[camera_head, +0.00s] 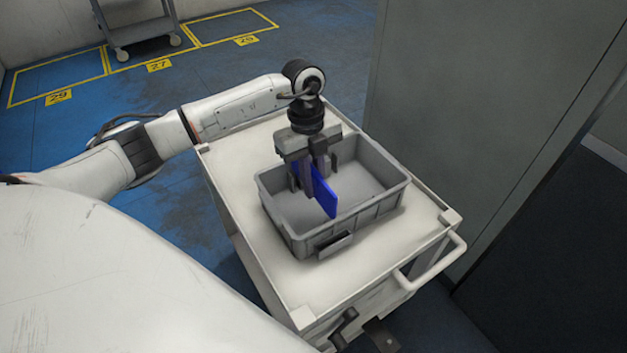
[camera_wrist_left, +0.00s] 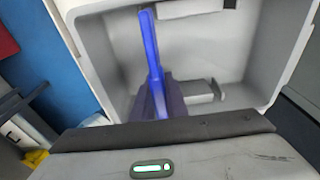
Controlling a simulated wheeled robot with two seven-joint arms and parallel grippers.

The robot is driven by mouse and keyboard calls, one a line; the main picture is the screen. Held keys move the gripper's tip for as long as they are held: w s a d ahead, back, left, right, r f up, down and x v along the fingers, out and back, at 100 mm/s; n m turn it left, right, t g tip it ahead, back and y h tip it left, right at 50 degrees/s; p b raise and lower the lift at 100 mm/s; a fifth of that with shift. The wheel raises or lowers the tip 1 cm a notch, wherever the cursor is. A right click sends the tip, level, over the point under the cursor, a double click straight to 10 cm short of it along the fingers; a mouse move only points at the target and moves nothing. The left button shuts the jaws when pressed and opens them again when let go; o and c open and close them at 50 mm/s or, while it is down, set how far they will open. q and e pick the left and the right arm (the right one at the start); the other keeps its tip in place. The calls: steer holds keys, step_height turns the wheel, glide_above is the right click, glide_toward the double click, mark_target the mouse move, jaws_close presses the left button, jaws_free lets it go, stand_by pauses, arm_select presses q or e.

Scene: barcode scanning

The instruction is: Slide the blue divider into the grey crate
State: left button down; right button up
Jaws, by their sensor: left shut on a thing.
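The grey crate (camera_head: 372,213) sits on top of a white cart. My left gripper (camera_head: 316,186) points down over the crate's left half and is shut on the blue divider (camera_head: 324,196). The divider stands upright on edge, and its lower part shows inside the crate's walls. In the left wrist view the blue divider (camera_wrist_left: 151,48) runs up from the gripper fingers (camera_wrist_left: 160,98) with the grey crate (camera_wrist_left: 103,52) around and behind it. I cannot tell whether the divider's lower edge touches the crate floor. My right gripper is in neither view.
The white cart (camera_head: 232,187) has bare top around the crate and a handle (camera_head: 437,262) at its front right. A large grey panel (camera_head: 470,90) stands close at the right. Another cart (camera_head: 140,30) stands far back on the blue floor with yellow markings.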

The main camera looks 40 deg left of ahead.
arm_select(q)
steer(key=shift+f, duration=0.15)
steer(key=shift+f, duration=0.15)
stand_by(0.4)
steer(key=shift+f+b, duration=1.55)
steer(key=shift+f, duration=1.6)
steer(key=c, duration=1.7)
jaws_free()
steer(key=shift+o, duration=0.2)
